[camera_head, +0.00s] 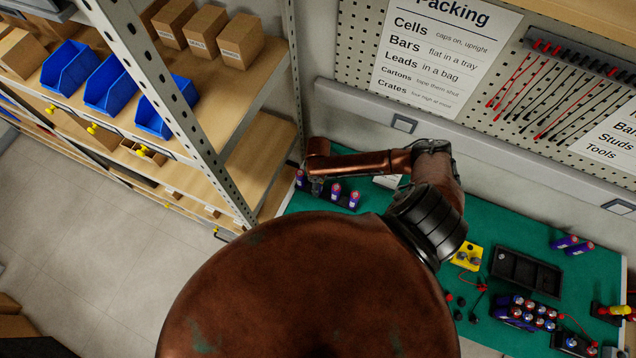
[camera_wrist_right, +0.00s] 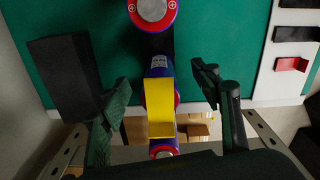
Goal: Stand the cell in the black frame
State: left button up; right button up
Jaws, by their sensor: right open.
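The black frame (camera_head: 344,202) lies on the green mat at the back left, partly behind my arm, with blue and red cells standing in it. In the right wrist view, a blue and red cell with a yellow band (camera_wrist_right: 160,108) is between the open fingers of my right gripper (camera_wrist_right: 168,92), with a gap on each side. Another cell (camera_wrist_right: 153,10) shows its round cap end at the top, and one (camera_wrist_right: 163,152) is partly hidden at the bottom. Whether the middle cell is seated in the frame is unclear. My left gripper is not in view.
A black compartment tray (camera_head: 527,270), a cluster of several cells (camera_head: 526,313), two lying cells (camera_head: 570,244) and a yellow box (camera_head: 467,257) are on the right of the mat (camera_head: 500,230). Shelving with blue bins (camera_head: 110,85) stands left. A black block (camera_wrist_right: 65,75) is beside the gripper.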

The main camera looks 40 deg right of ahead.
jog(key=shift+o, duration=0.4)
jog(key=o, duration=0.5)
notch_tip(320, 180, up, 12)
dwell(0.7)
